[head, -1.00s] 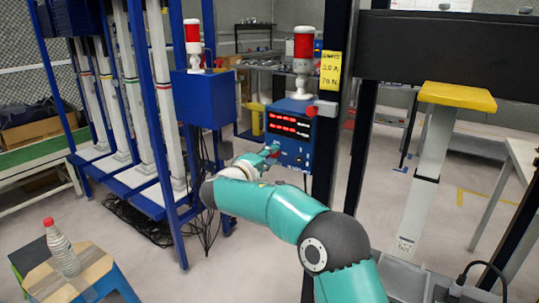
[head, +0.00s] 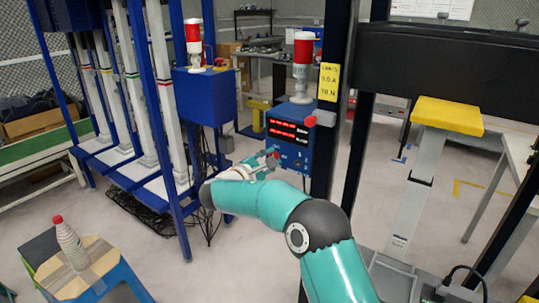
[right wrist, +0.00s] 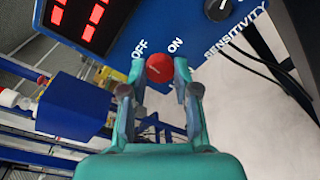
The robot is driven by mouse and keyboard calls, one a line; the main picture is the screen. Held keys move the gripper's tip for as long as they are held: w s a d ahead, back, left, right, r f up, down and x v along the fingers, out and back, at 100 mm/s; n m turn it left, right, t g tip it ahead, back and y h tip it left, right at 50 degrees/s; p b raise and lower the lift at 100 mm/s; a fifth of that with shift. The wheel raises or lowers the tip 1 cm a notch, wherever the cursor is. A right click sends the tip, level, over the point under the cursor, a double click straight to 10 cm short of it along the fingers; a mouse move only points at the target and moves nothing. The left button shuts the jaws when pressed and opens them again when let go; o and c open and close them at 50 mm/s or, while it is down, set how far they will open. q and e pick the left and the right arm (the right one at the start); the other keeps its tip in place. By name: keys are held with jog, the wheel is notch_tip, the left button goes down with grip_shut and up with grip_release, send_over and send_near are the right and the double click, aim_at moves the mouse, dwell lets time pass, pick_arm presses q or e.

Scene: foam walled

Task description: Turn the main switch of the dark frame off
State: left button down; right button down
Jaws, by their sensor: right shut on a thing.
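The dark frame (head: 334,130) stands right of centre in the head view, with a blue control box (head: 290,160) on it. The box has red lit displays (head: 288,131). In the right wrist view the red main switch knob (right wrist: 159,68) sits between the printed words OFF and ON. My right gripper (right wrist: 157,80) is shut on this knob, one fingertip on each side. The knob's exact turn is hard to tell. In the head view my right gripper (head: 263,162) is at the box's lower left, partly hiding it. My left gripper is not in view.
A red-and-white signal lamp (head: 303,65) stands above the box. A blue rack with white columns (head: 160,110) is at left. A bottle (head: 70,243) stands on a stool (head: 105,258) at lower left. A yellow-topped column (head: 448,115) is inside the frame.

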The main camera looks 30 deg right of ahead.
jog(key=shift+f+n, duration=0.25)
jog(key=shift+n, duration=0.25)
jog(key=c, duration=0.9)
grip_release()
jog(key=shift+w, duration=0.1)
jog(key=shift+o, duration=0.2)
jog(key=shift+r, duration=0.1)
jog(key=v, duration=1.2)
